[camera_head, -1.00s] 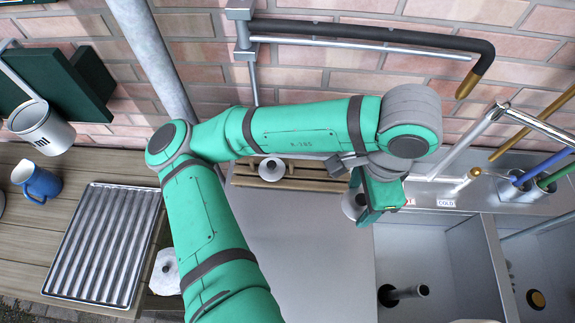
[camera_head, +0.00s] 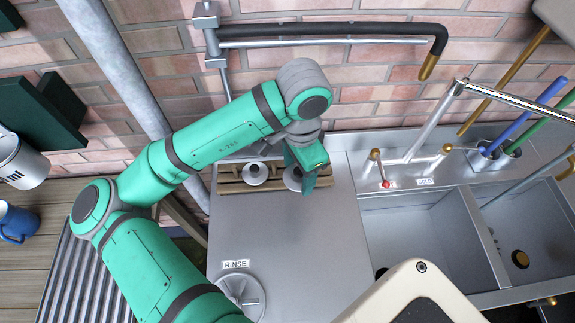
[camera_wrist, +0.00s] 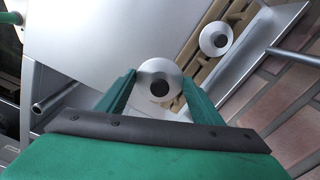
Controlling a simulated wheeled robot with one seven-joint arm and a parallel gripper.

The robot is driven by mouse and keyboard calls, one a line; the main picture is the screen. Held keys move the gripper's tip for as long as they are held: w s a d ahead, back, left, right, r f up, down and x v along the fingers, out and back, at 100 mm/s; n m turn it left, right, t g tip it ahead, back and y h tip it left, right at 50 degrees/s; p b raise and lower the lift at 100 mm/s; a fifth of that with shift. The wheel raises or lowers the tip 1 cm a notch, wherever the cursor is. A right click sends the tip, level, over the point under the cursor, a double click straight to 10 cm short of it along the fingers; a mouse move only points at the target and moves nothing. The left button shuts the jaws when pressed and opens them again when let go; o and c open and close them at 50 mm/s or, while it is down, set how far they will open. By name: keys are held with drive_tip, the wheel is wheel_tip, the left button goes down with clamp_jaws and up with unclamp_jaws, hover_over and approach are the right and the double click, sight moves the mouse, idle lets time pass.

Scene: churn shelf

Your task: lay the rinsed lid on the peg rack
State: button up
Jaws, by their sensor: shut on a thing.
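The peg rack (camera_head: 235,187) is a brown wooden slatted strip at the back of the steel drainboard, by the brick wall. One round grey lid (camera_head: 255,173) rests at its left part and also shows in the wrist view (camera_wrist: 216,39). My gripper (camera_head: 308,185) is over the rack's right part, shut on a second grey lid (camera_head: 291,178). In the wrist view this held lid (camera_wrist: 158,72), a pale disc with a dark centre, sits between my fingertips (camera_wrist: 158,85). The gripper partly hides it in the head view, and I cannot tell whether it touches the rack.
The drainboard (camera_head: 300,250) in front is mostly clear, with a round rinse fitting (camera_head: 242,293) at its front left. Sink basins (camera_head: 410,235), a red-marked tap (camera_head: 384,183) and brushes (camera_head: 530,115) stand to the right. A black-sleeved pipe (camera_head: 340,30) runs along the wall above.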

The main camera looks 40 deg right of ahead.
drive_tip(key=w+d+f, duration=0.1)
drive_tip(key=w+f, duration=0.1)
drive_tip(key=w+d+f, duration=0.1)
drive_tip(key=w+f, duration=0.1)
drive_tip(key=w+d+f, duration=0.1)
drive_tip(key=w+f, duration=0.1)
drive_tip(key=shift+w+d+f, duration=0.25)
drive_tip(key=shift+d+f, duration=0.15)
drive_tip(key=shift+w+d+f, duration=0.1)
drive_tip(key=shift+w+f, duration=0.1)
drive_tip(key=shift+f, duration=1.6)
drive_tip(key=shift+f, duration=0.15)
drive_tip(key=o, duration=1.1)
drive_tip(key=shift+r, duration=3.95)
